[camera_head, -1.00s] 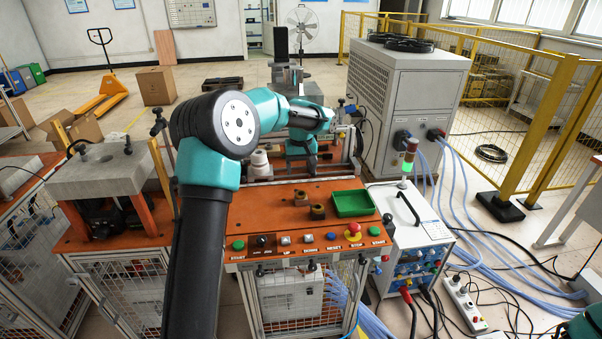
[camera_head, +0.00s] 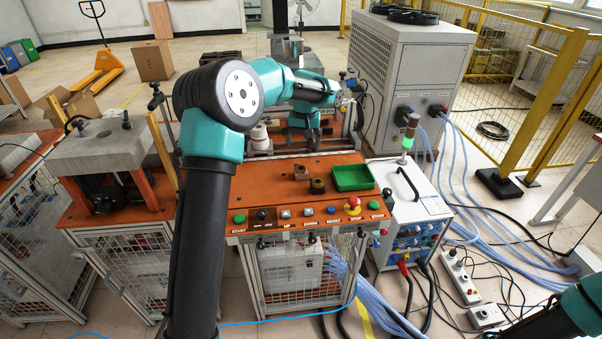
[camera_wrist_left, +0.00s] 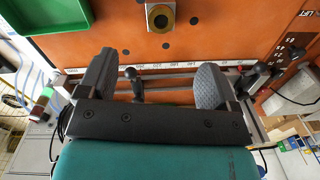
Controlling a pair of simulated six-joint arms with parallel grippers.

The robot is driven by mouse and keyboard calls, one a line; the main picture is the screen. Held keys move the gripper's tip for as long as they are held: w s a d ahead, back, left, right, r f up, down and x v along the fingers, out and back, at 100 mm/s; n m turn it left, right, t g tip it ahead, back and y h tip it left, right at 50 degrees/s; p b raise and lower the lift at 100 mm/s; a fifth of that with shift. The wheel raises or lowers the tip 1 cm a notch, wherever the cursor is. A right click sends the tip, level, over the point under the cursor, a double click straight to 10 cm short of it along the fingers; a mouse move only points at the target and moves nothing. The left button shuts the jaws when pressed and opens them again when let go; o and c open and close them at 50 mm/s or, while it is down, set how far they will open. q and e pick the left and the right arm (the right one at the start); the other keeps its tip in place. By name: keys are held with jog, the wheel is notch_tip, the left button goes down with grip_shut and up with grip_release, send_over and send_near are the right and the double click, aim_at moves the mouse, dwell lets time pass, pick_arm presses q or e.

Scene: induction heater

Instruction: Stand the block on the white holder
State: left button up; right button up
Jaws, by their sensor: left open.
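In the left wrist view one ringed block (camera_wrist_left: 160,18) shows at the top edge, beyond my fingers. A white round piece (camera_head: 259,138), likely the holder, stands at the back left of the bench, beside my left forearm. My left gripper (camera_head: 312,143) points down behind the blocks, apart from them. Its two fingers (camera_wrist_left: 151,82) are wide apart with nothing held. My right gripper is out of frame.
A green tray (camera_head: 354,178) sits right of the blocks. Buttons and a red stop knob (camera_head: 353,204) line the bench's front edge. A white power unit (camera_head: 408,205) stands at the right. A black-knobbed lever (camera_wrist_left: 131,76) shows between my fingers in the wrist view.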

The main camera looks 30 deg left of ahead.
aim_at(303, 167)
pick_arm(q)
jog(key=w+d+r+m+y, duration=0.1)
jog(key=d+r+m+y, duration=0.1)
jog(key=m, duration=0.7)
jog(key=w+d+r+m+g+y, duration=0.1)
jog(key=d+r+m, duration=0.1)
jog(key=m, duration=0.7)
jog(key=shift+d+m+y, duration=0.3)
jog(key=shift+d+y, duration=0.1)
jog(key=shift+d, duration=0.35)
jog(key=shift+f+g, duration=0.15)
jog(key=shift+g, duration=0.15)
jog(key=x, duration=1.2)
jog(key=shift+f, duration=0.1)
jog(key=shift+w+x, duration=0.15)
jog(key=shift+x, duration=1.1)
jog(key=shift+w+x, duration=0.15)
jog(key=shift+x, duration=1.1)
